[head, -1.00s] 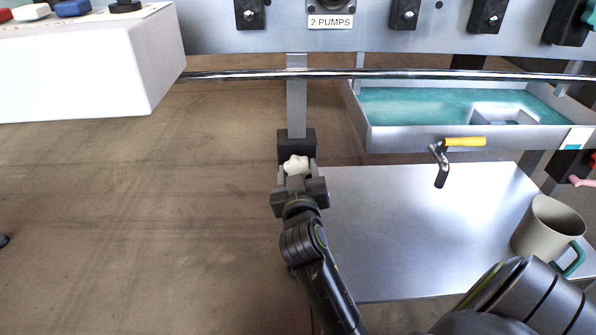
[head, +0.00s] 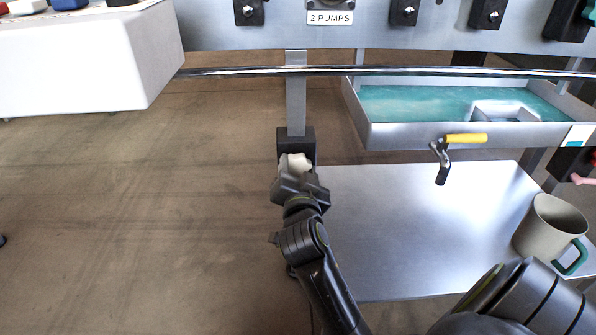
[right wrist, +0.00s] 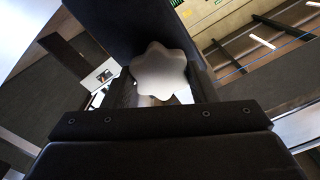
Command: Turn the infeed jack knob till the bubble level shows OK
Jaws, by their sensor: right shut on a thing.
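The jack knob (head: 295,163) is white and lobed. It sits on a black block (head: 296,140) at the foot of a grey upright leg. My right gripper (head: 297,175) is shut on the knob, with a finger on each side. In the right wrist view the knob (right wrist: 160,72) fills the space between the fingers, and my gripper looks rolled relative to the block. I cannot make out the bubble level in these frames. My left gripper is not in view.
A steel table (head: 420,230) lies to the right, with a beige mug (head: 545,228) at its right edge. A chrome rail (head: 400,71) crosses above. A white box (head: 80,65) stands upper left.

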